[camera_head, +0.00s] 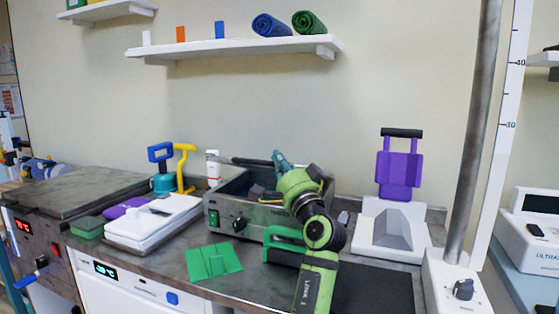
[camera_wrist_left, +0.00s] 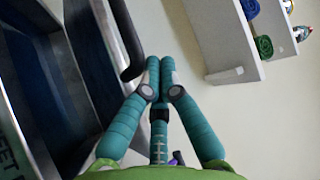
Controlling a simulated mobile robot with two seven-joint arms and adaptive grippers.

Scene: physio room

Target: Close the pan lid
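The pan, a grey metal box (camera_head: 225,222) with a green switch on its front, stands open on the counter. Its dark blue inside (camera_wrist_left: 40,85) fills the left of the left wrist view. A raised grey panel, seemingly the lid (camera_wrist_left: 88,50), is at its back edge with a black bar handle (camera_wrist_left: 128,40). The handle also shows in the head view (camera_head: 250,162). My left gripper (camera_head: 277,155) is above the back of the pan. In the wrist view its teal fingers (camera_wrist_left: 160,62) meet at the tips, just right of the handle, seemingly empty. My right gripper is out of view.
A white device (camera_head: 155,222) stands left of the pan, with a blue and yellow pump (camera_head: 163,160) behind. A green card (camera_head: 213,262) lies in front. A purple-backed white stand (camera_head: 400,170) is right. A wall shelf (camera_head: 230,48) hangs above.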

